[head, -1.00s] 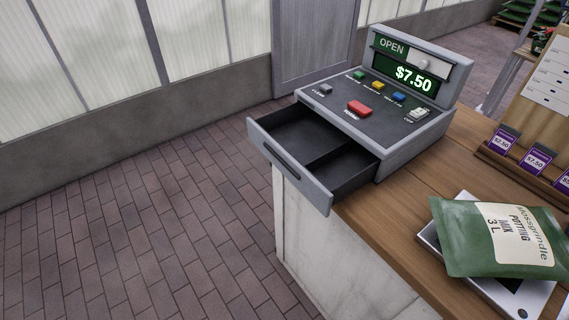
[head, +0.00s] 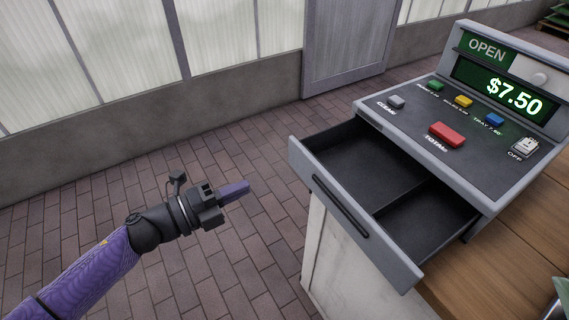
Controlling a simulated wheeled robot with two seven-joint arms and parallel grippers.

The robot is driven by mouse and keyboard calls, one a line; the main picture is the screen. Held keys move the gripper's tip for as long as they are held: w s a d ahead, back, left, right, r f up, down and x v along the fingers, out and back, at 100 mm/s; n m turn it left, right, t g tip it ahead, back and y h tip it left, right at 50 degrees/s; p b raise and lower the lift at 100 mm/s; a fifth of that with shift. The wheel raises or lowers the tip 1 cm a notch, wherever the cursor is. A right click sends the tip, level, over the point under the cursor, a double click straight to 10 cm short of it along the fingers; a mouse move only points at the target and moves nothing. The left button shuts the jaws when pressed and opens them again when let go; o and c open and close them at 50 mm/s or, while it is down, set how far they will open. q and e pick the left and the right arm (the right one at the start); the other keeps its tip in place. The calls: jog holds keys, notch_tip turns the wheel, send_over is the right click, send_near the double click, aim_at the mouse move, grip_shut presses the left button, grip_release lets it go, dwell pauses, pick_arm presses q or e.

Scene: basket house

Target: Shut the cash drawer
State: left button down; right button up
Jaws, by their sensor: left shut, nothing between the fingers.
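The cash drawer (head: 341,207) sticks out open from the front of the grey cash register (head: 420,150). It has a grey front with a dark handle bar, and its black compartments look empty. The register's display reads OPEN and $7.50. My left gripper (head: 236,191) is shut and empty, with its purple fingers pointing right. In the picture it is left of the drawer front, with a gap between them, and it does not touch the drawer. My right gripper is not in view.
The register stands on a wooden counter (head: 505,255) with a pale side panel (head: 325,260). Brick floor (head: 120,205) lies open left of the counter. A low wall with translucent panes and a grey door (head: 345,40) stand behind. A green edge shows at bottom right.

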aim_at(298, 163)
pick_arm(q)
jog(key=b+x, duration=0.1)
jog(key=x, duration=0.9)
jog(key=shift+f, duration=0.1)
jog(key=shift+w, duration=0.1)
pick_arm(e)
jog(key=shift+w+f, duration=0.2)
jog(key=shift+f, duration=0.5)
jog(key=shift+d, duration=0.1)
